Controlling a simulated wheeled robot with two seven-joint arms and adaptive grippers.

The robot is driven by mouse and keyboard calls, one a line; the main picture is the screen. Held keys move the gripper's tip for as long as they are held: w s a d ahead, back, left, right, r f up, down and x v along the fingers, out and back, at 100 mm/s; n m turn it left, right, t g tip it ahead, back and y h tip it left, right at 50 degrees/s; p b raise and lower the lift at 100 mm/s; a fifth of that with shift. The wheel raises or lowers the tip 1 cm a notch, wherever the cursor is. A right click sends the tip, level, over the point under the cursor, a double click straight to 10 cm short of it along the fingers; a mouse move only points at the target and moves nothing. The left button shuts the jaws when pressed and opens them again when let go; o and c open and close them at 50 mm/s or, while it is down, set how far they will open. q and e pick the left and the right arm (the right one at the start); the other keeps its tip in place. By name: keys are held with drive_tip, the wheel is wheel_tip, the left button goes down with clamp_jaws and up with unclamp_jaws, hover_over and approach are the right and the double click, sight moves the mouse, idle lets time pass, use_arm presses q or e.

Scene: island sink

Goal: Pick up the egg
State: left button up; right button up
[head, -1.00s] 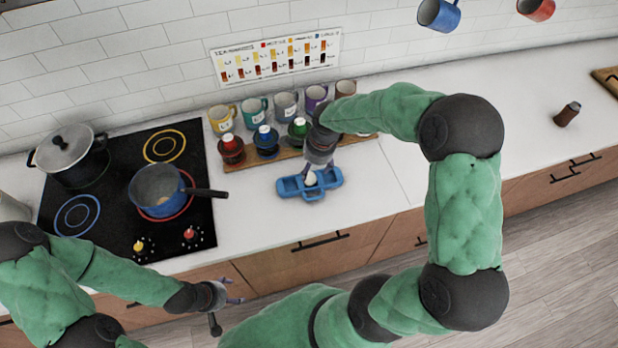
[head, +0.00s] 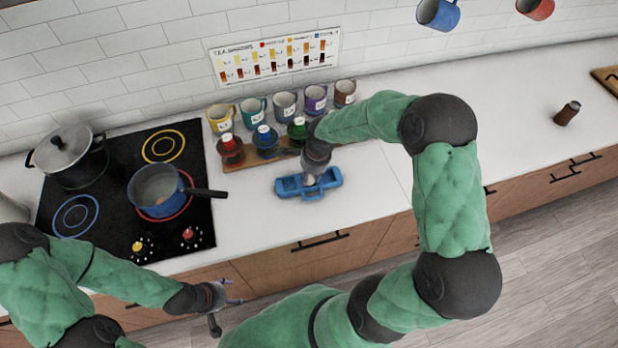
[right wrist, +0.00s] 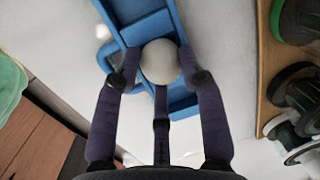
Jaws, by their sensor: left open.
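The egg (right wrist: 159,62) is white and round and sits at the blue tray in the right wrist view. The blue tray (right wrist: 135,15) has compartments; in the head view the tray (head: 288,187) stands on the white counter. My left gripper (head: 236,292) is open and empty, in front of the counter at lower left.
Red, blue and green-lidded jars (head: 264,142) stand on a wooden board just behind the tray, with several mugs (head: 285,103) behind. A blue saucepan (head: 156,186) and a black-and-grey pot (head: 68,155) stand on the stove at left. The counter right of my right arm is mostly clear.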

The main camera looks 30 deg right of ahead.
drive_tip(key=shift+r, duration=0.1)
idle(0.3)
drive_tip(key=shift+r, duration=0.65)
drive_tip(key=s+a+r+p, duration=0.2)
drive_tip(key=s+a+r, duration=0.4)
drive_tip(key=s+r, duration=0.6)
drive_tip(key=w+a+r+p, duration=0.2)
drive_tip(key=w+a+p, duration=0.6)
drive_tip(key=w+a, duration=2.5)
drive_tip(key=shift+w+a+r, duration=0.15)
drive_tip(key=shift+a, duration=1.45)
wheel_tip(320, 180, down, 10)
drive_tip(key=b, duration=0.6)
idle(0.4)
